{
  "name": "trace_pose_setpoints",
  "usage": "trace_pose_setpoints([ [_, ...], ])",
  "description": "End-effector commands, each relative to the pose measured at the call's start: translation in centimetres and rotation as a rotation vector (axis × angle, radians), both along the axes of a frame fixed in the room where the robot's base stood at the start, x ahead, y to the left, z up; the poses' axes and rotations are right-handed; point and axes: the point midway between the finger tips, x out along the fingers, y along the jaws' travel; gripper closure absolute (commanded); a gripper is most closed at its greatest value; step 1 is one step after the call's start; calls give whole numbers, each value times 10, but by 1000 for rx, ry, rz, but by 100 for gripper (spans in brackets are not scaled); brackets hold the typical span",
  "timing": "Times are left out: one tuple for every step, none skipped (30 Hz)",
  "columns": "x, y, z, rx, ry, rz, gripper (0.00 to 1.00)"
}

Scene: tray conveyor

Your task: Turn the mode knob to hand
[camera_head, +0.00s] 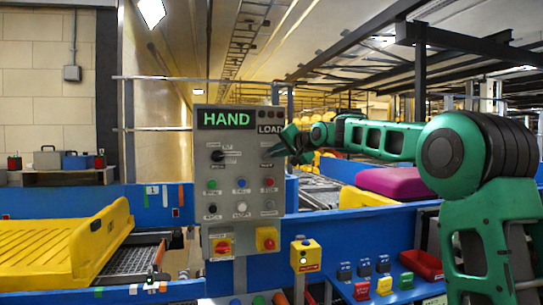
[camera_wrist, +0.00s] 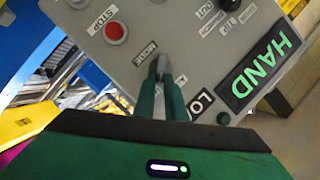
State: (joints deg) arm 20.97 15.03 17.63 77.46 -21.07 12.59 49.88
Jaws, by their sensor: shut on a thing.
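The grey control panel (camera_head: 240,180) stands upright in the middle of the head view. Its display (camera_head: 226,119) reads HAND in lit green letters, and the wrist view shows this display (camera_wrist: 258,66) tilted. The mode knob (camera_wrist: 163,64) sits beside a label reading MODE in the wrist view. My gripper (camera_wrist: 166,82) is shut on this knob, with a green finger on each side. The fingers hide most of the knob, so its pointer direction is hard to tell. In the head view, my gripper (camera_head: 275,149) reaches the panel's upper right from the right.
A black knob (camera_head: 217,155) sits to the left on the panel, with several buttons below. A yellow tray (camera_head: 65,250) lies on the left conveyor. A yellow box (camera_head: 305,255) with a button and a magenta tray (camera_head: 391,182) are to the right.

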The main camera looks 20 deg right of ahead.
Motion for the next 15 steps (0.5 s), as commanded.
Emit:
trace_pose_setpoints([
  [0,-2,-2,24,2,-1,100],
  [0,-2,-3,38,3,-1,100],
  [0,-3,-3,56,3,-2,100],
  [0,-3,-4,69,3,-2,100],
  [0,-3,-4,79,3,-2,100],
  [0,-3,-4,92,4,-2,100],
  [0,-3,-5,100,4,-1,100],
  [0,-3,-5,108,4,-1,100],
  [0,-3,-5,115,4,-1,100],
  [0,-3,-5,121,4,-1,100],
  [0,-4,-5,126,3,-2,100],
  [0,-4,-5,132,3,-2,100],
  [0,-4,-5,134,3,-2,100],
  [0,-4,-5,136,4,-3,100],
  [0,-4,-5,138,3,-3,100],
])
